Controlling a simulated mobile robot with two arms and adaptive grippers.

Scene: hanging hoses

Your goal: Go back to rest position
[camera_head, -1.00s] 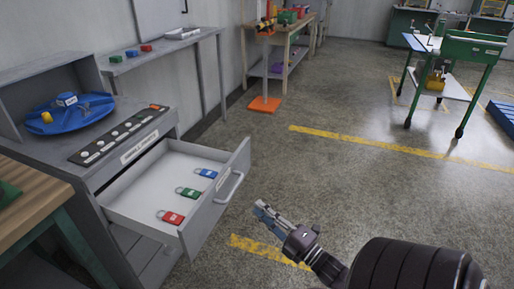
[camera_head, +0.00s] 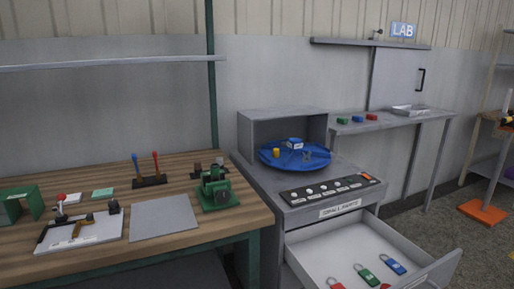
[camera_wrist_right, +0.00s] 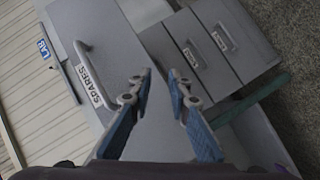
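My right gripper (camera_wrist_right: 160,75) shows in the right wrist view with its two blue-padded fingers apart and nothing between them. It points at a grey drawer front with a handle (camera_wrist_right: 88,62) and a "SPARES" label; I cannot tell whether it touches it. In the head view the right arm is not clearly visible. My left gripper is in neither current view.
The open drawer (camera_head: 345,238) holds red, green (camera_head: 367,276) and blue (camera_head: 394,266) padlocks and juts out at lower right. Above it is a blue turntable (camera_head: 270,160). A wooden workbench (camera_head: 140,258) with small fixtures stands left. A wall shelf (camera_head: 436,115) is behind.

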